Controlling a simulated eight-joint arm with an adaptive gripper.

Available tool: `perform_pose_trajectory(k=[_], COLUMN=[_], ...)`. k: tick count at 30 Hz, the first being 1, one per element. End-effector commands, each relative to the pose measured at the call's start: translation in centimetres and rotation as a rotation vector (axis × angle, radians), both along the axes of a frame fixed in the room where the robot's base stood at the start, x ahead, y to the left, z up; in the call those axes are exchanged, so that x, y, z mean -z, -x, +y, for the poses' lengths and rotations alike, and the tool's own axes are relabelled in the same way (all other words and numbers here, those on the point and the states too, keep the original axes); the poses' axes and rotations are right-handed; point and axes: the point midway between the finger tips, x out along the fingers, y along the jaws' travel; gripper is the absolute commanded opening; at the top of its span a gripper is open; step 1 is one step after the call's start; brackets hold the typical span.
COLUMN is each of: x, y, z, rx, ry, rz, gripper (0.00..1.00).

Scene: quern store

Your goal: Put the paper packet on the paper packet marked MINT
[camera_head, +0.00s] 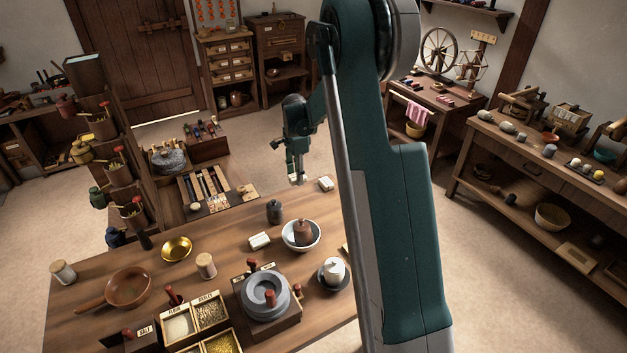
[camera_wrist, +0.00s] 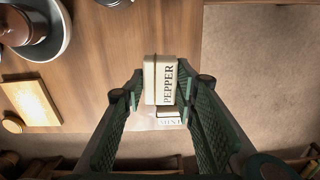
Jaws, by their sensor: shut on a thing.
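In the wrist view a cream paper packet marked PEPPER (camera_wrist: 160,82) is between the fingers of my gripper (camera_wrist: 160,92), which is shut on it. The packet marked MINT (camera_wrist: 170,121) shows just below it in the picture, partly hidden by the held packet and a finger. I cannot tell from this view whether the two touch. In the head view my gripper (camera_head: 297,179) is over the table's far end, with a small pale patch at its tips. A white packet (camera_head: 325,184) lies close to its right near the table edge; its marking is too small to read there.
Another pale packet (camera_head: 259,241) lies beside a white bowl (camera_head: 316,246) holding a brown jar. A dark jar (camera_head: 274,212) stands behind them. The quern (camera_head: 265,298) and seed boxes (camera_head: 209,312) fill the front. The table's edge (camera_wrist: 203,45) runs close beside the packets.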

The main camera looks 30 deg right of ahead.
Motion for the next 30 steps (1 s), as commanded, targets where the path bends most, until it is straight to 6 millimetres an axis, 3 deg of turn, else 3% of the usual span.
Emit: perform_pose_trajectory(k=[12, 18, 22, 30], x=[-2.2, -2.9, -3.1, -3.1], y=[-1.5, -1.7, -1.7, -1.7], z=[-9.8, -13.6, -14.6, -14.8], rx=[-0.053, -0.077, -0.085, -0.087], ry=[0.000, 0.000, 0.000, 0.000], rz=[0.000, 0.000, 0.000, 0.000], gripper=[0.18, 0.18, 0.18, 0.18])
